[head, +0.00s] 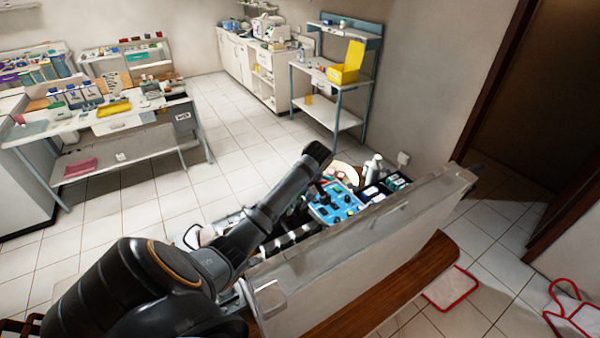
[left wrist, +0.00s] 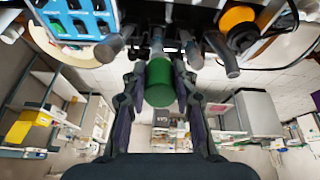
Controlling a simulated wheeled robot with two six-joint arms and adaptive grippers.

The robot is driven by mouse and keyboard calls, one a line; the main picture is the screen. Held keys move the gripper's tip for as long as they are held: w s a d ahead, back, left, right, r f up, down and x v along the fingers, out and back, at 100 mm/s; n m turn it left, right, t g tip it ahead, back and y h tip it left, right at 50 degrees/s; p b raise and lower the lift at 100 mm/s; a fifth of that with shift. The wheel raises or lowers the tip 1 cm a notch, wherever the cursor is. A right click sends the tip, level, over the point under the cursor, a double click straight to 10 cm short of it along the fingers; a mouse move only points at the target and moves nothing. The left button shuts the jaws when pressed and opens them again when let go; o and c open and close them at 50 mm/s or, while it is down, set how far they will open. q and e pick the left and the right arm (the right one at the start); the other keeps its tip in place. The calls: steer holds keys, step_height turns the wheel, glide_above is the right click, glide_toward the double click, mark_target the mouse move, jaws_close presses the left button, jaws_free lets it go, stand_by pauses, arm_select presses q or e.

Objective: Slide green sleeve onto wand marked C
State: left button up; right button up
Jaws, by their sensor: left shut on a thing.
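In the left wrist view, the green sleeve (left wrist: 159,88) is a short green cylinder between the two fingers of my left gripper (left wrist: 159,72), which is shut on it. Several grey wands (left wrist: 222,56) stand in a row just beyond the gripper. One grey wand (left wrist: 157,42) lines up with the far end of the sleeve. I cannot tell whether the sleeve is around it, touching it or apart from it. No letter marks are readable, so I cannot pick out wand C. In the head view my left arm reaches over the portable unit, and the sleeve cannot be made out.
A blue tray (head: 325,212) with dark slots lies in the open unit; it also shows in the left wrist view (left wrist: 43,14). The unit's pale raised panel (head: 370,232) stands along its near side. Bottles (head: 374,166) stand at its far end.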

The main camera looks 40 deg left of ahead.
arm_select(q)
steer(key=shift+f, duration=0.15)
steer(key=shift+w+f, duration=0.15)
steer(key=shift+f, duration=0.05)
arm_select(e)
steer(key=shift+d, duration=0.2)
arm_select(q)
steer(key=shift+a+f, duration=0.1)
arm_select(e)
steer(key=shift+s, duration=0.25)
arm_select(q)
steer(key=shift+f, duration=0.15)
steer(key=shift+b+x, duration=0.5)
steer(key=shift+x, duration=1.15)
arm_select(e)
steer(key=shift+s+a+f, duration=0.1)
steer(key=shift+f, duration=0.45)
arm_select(q)
steer(key=shift+w+a+f, duration=0.1)
steer(key=shift+f, duration=0.05)
arm_select(e)
steer(key=shift+f, duration=0.1)
arm_select(q)
steer(key=shift+b+x, duration=0.6)
steer(key=shift+x, duration=0.45)
arm_select(e)
steer(key=shift+f, duration=0.45)
